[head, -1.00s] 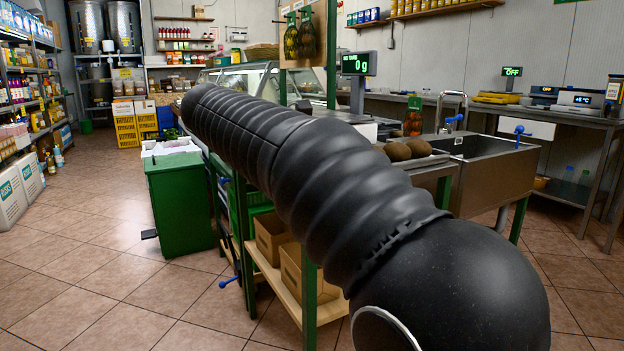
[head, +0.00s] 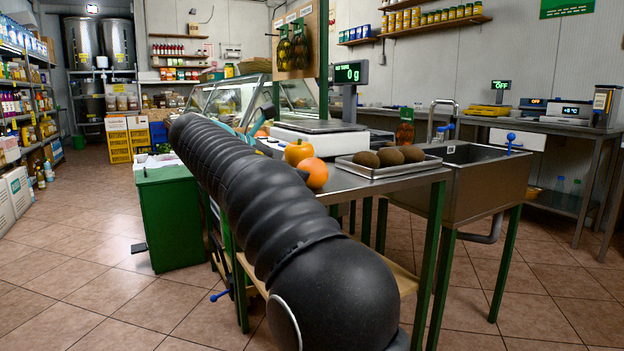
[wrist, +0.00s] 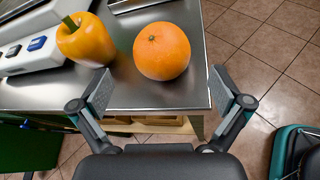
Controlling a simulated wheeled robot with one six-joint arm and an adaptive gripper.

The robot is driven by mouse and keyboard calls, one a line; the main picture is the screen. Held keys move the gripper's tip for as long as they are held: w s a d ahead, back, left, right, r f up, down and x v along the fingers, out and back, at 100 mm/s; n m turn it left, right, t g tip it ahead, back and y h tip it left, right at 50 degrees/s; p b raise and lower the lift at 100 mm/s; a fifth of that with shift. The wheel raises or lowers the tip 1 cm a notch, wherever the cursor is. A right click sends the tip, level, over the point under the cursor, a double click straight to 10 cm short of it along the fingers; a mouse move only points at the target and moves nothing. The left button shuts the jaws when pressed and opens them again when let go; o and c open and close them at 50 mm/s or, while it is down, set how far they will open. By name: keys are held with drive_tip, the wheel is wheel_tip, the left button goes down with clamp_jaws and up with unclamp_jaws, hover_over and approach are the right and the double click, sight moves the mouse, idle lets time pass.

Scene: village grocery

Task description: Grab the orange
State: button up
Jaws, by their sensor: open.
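The orange (wrist: 162,51) sits on the steel counter (wrist: 135,85) near its edge in the wrist view. In the head view the orange (head: 315,173) shows at the counter's near left end, beside my arm. My gripper (wrist: 162,95) is open and empty, with its two fingers spread wide at the counter's edge. The orange lies just beyond the fingertips, between their lines, and appears untouched. An orange-yellow bell pepper (wrist: 86,39) with a green stem stands left of the orange; the pepper (head: 298,151) is behind it in the head view. My gripper is hidden by my arm in the head view.
A white scale (head: 320,133) stands behind the fruit. A metal tray (head: 390,170) with several brown round fruits is to the right, before a sink (head: 465,180). A green bin (head: 172,215) stands left of the counter. Floor at front right is clear.

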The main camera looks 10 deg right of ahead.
sight(312, 173)
drive_tip(key=b+x, duration=0.1)
drive_tip(key=x, duration=0.1)
drive_tip(key=b+x, duration=0.1)
drive_tip(key=x, duration=0.2)
drive_tip(key=shift+s+f, duration=0.15)
drive_tip(key=shift+f, duration=0.15)
drive_tip(key=shift+d, duration=0.25)
drive_tip(key=c, duration=1.3)
